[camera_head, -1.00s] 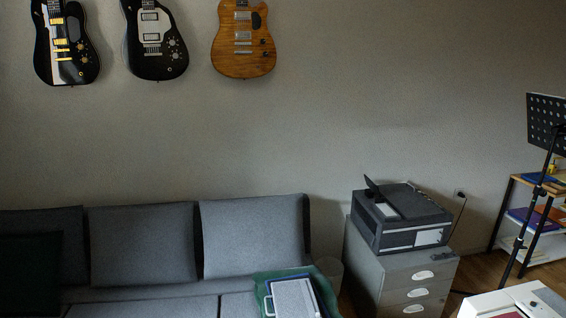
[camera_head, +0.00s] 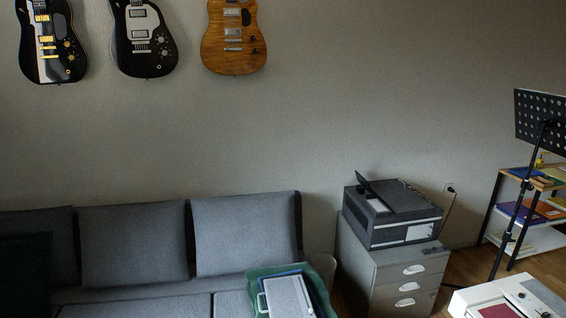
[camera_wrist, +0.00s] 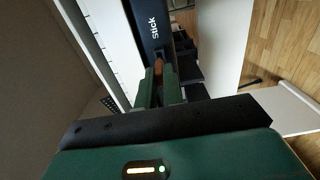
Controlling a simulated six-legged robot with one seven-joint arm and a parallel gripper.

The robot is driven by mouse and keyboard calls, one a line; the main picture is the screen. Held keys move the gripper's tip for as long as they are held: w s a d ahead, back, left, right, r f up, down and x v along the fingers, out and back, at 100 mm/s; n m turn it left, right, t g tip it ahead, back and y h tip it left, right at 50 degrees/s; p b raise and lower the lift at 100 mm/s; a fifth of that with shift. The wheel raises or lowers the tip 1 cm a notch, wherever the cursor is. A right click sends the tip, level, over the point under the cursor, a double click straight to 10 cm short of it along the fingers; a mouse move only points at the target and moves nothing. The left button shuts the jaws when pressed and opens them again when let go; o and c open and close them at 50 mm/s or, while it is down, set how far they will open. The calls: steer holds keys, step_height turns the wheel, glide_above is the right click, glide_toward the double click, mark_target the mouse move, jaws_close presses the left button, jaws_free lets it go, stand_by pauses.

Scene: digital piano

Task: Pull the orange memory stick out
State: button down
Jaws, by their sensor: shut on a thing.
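In the wrist view, my gripper (camera_wrist: 158,84) has its two green fingers close together on a small orange piece, the memory stick (camera_wrist: 158,67). Only a narrow orange strip shows between the fingertips. Just beyond it is a dark panel (camera_wrist: 147,18) with the word "Stick" in white. The fingers hide where the stick meets the panel, so I cannot tell whether it is still in a slot. The head view does not show my gripper or the stick.
A white piano-like unit (camera_head: 530,287) with a red patch is at the bottom right of the head view. A music stand (camera_head: 541,117) rises behind it. A printer (camera_head: 392,215) sits on a grey drawer cabinet (camera_head: 360,262). A grey sofa (camera_head: 135,245) stands left.

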steer(key=a, duration=0.4)
steer(key=shift+s+a, duration=0.25)
steer(key=shift+s, duration=0.15)
steer(key=w+a+r+n+t+y, duration=0.35)
steer(key=w+a+t, duration=0.25)
steer(key=w+a, duration=0.45)
steer(key=w+a+r+n+t+y, duration=0.4)
steer(key=w+a, duration=0.3)
steer(key=w, duration=0.6)
steer(key=w+a+r+n+t+y, duration=0.1)
steer(key=w+a+r+n+y, duration=0.1)
steer(key=a, duration=0.6)
steer(key=w+a+r+n+t+y, duration=0.2)
steer(key=a+y, duration=0.3)
steer(key=a, duration=0.4)
steer(key=w+a+r+n+t+y, duration=0.2)
steer(key=w+a+n+y, duration=0.1)
steer(key=a, duration=0.6)
steer(key=shift+w+n, duration=0.7)
steer(key=shift+n, duration=0.15)
steer(key=shift+a, duration=0.25)
